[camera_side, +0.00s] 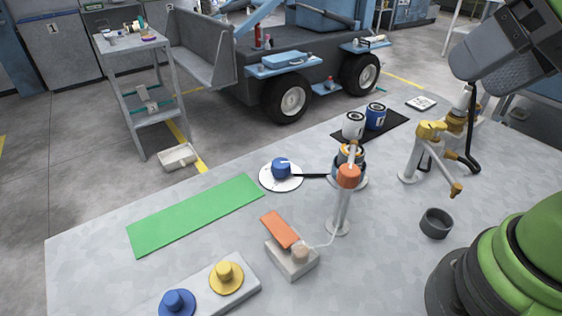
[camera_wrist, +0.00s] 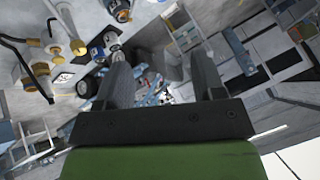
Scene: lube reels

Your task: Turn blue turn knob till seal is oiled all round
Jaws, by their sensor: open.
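A blue knob (camera_side: 281,167) stands on a round white disc (camera_side: 283,185) with marks on its rim, mid-table. A black rod runs right from it to a stand with a dark and orange ringed piece (camera_side: 351,155), partly hidden behind an orange-topped post (camera_side: 343,210). I cannot make out the seal or any oil on it. My gripper (camera_wrist: 160,60) shows in the wrist view with two grey fingers wide apart and nothing between them. It is well away from the blue knob, which I cannot find in the wrist view.
Another blue knob (camera_side: 177,302) and a yellow knob (camera_side: 226,276) sit on a plate in front. An orange lever (camera_side: 281,229), brass-tapped pipes (camera_side: 430,130), a grey cup (camera_side: 436,222) and two cans on a black mat (camera_side: 394,127) stand around. The green mat (camera_side: 195,214) is bare.

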